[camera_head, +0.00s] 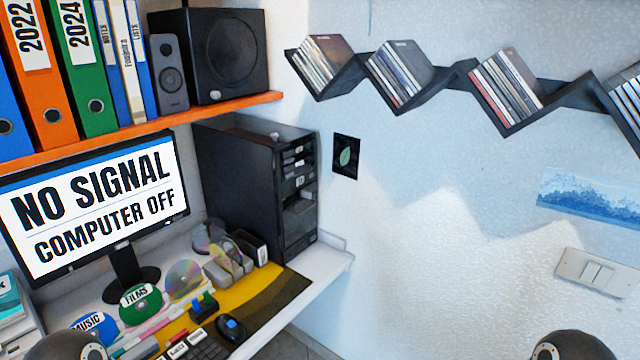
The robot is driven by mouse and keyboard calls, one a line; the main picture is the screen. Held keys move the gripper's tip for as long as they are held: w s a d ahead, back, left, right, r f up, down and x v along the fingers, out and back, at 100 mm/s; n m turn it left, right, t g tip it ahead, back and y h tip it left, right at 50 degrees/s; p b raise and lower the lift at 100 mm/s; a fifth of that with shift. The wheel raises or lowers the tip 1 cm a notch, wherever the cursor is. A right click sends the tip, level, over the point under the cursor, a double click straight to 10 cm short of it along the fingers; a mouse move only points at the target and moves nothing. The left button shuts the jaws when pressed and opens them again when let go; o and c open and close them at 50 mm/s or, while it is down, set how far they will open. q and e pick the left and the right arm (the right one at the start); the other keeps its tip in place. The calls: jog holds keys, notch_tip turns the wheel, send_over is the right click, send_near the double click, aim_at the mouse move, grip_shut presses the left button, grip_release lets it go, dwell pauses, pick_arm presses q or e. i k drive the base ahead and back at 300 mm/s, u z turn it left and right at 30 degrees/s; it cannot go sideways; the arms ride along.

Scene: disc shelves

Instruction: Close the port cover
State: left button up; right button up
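A black computer tower (245,180) stands upright on the desk under the orange shelf, its front turned to the right. Its front has several drive slots in the upper part. A grey piece (299,213) shows around the middle of the front; I cannot tell whether it is the port cover or whether it stands open. Neither of my grippers is in view. Only rounded dark parts of my arms show at the bottom edge, one at the left and one at the right.
Zigzag disc shelves (455,75) hang on the right wall above a light switch (593,273). Space right of the desk is free.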

aim_at(305, 192)
jog(key=i, duration=0.6)
jog(key=u, duration=0.1)
jog(key=k, duration=1.3)
jog(key=z, duration=0.45)
jog(key=i, duration=1.05)
jog(key=z, duration=0.5)
jog(key=i, duration=0.9)
jog(key=u, duration=0.35)
